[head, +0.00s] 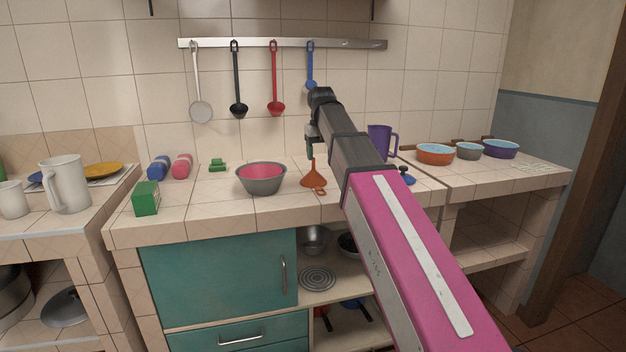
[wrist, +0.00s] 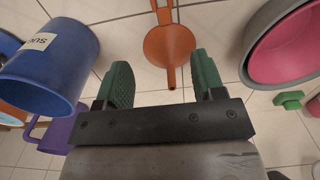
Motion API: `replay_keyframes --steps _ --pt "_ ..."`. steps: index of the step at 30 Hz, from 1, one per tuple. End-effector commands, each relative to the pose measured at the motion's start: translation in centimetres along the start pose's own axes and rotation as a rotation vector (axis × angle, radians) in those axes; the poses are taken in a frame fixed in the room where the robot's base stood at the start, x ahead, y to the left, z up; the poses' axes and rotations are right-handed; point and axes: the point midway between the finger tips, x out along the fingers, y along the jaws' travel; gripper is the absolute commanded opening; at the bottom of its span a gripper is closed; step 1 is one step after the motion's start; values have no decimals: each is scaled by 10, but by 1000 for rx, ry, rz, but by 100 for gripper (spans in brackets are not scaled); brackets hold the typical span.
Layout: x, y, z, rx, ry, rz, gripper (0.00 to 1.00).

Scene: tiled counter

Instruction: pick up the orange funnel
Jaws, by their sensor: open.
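The orange funnel (head: 313,177) stands on the tiled counter, mouth down and spout up, right of the grey and pink bowl. It also shows in the wrist view (wrist: 168,46), with its spout pointing toward the space between my fingers. My gripper (head: 311,147) is directly above the funnel in the head view, pointing down. In the wrist view my gripper (wrist: 164,80) has its two green fingers spread apart, with nothing held between them. The spout tip is close to the line between the fingertips; I cannot tell the exact height gap.
A grey and pink bowl (head: 262,179) stands close on the left. A blue canister (wrist: 52,62) and a purple jug (head: 380,141) are on the other side. Ladles hang from a rail (head: 285,43) behind. The counter front (head: 230,212) is clear.

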Motion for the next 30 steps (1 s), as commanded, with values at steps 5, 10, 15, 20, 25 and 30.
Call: replay_keyframes --steps 5,10,15,20,25,30 --pt "19 0 2 0 -4 0 63" --pt "44 0 3 0 -4 0 63" --pt "56 -1 2 0 -2 0 63" --pt "67 -2 3 0 -3 0 63" --pt "90 -5 4 0 -3 0 63" --pt "106 -4 4 1 -2 0 63"
